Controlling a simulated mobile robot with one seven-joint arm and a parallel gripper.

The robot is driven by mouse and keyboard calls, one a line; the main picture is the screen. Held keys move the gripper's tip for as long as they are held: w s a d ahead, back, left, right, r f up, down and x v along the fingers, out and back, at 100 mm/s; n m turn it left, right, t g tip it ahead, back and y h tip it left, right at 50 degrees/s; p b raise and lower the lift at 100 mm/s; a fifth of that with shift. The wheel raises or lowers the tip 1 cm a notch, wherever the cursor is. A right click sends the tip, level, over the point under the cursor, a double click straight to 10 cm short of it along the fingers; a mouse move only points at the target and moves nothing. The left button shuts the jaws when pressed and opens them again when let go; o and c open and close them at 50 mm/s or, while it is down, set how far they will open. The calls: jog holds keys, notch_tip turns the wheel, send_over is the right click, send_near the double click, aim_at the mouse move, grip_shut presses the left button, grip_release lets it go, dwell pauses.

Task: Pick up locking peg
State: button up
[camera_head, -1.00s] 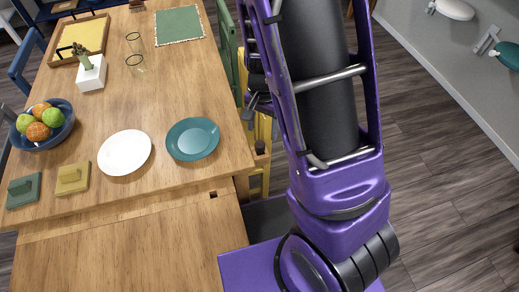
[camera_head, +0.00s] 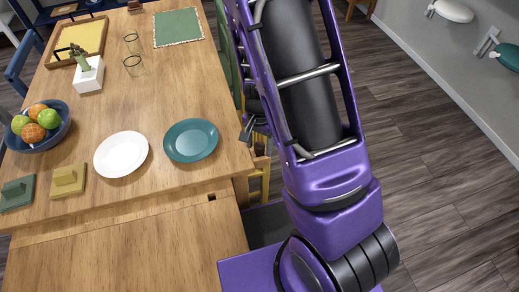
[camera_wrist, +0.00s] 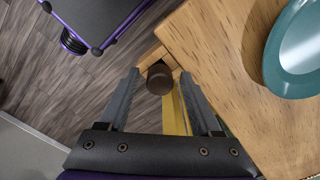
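The locking peg (camera_wrist: 159,78) is a dark brown round piece at a light wooden part by the table's corner in the wrist view. It also shows small at the table's right edge in the head view (camera_head: 259,149). My gripper (camera_wrist: 158,74) is open, with one grey finger on each side of the peg in the wrist view. I cannot tell whether the peg's depth lies between the fingertips. No contact is visible. In the head view my gripper (camera_head: 250,130) is beside the table's right edge, close to the peg and partly hidden by my arm.
The wooden table (camera_head: 150,200) holds a teal plate (camera_head: 190,140), a white plate (camera_head: 121,154) and a fruit bowl (camera_head: 38,130). A yellow chair (camera_wrist: 174,112) and a green chair (camera_head: 227,50) stand along its right side. The floor right of my arm is open.

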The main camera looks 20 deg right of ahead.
grip_shut()
jog(key=shift+r, duration=0.15)
